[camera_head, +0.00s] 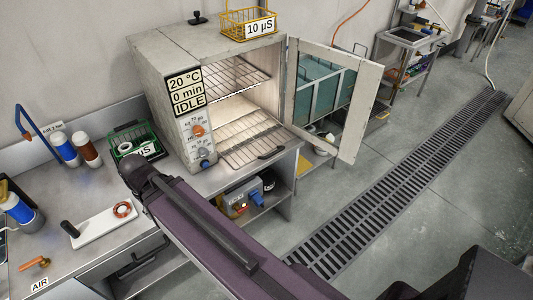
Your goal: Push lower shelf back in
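A grey bench-top oven (160,75) stands on the steel bench with its door (362,100) swung wide open to the right. Inside is an upper wire shelf (236,76). The lower shelf looks empty. My purple arm crosses the lower middle of the picture, in front of the bench and below the oven. My gripper cannot be made out, so its distance to the shelf is hidden.
A yellow wire basket (247,24) labelled 10 µS sits on the oven. A green basket (135,141) stands left of it. Bottles (64,150) and a white board (105,222) are on the left bench. The open door takes up room at the right; the floor beyond is clear.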

